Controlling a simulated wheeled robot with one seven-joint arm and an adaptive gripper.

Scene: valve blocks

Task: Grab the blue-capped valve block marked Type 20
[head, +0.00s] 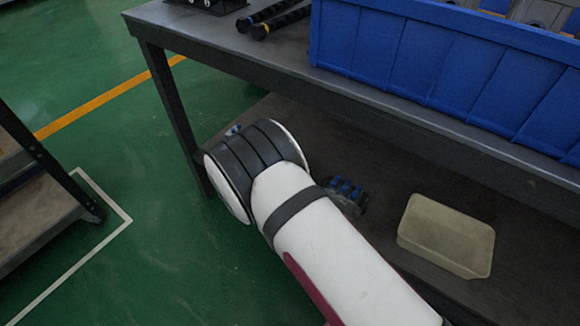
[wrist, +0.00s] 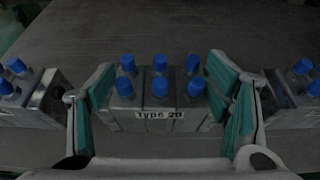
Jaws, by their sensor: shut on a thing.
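The valve block marked Type 20 (wrist: 160,120) is a grey metal block with several blue caps on top, seen in the middle of the wrist view. Its white label faces the camera. My gripper (wrist: 165,105) has its two teal-padded fingers at the block's left and right ends, shut on it. The block looks upright, and I cannot tell whether it touches the shelf. In the head view my arm hides the gripper, and some blue caps (head: 345,188) show beside the arm on the lower shelf.
Other blue-capped blocks stand close on the left (wrist: 25,95) and right (wrist: 292,95) in the wrist view. A beige bin (head: 447,235) sits on the lower shelf (head: 395,180). A blue crate (head: 450,65) stands on the tabletop above, whose edge overhangs the shelf.

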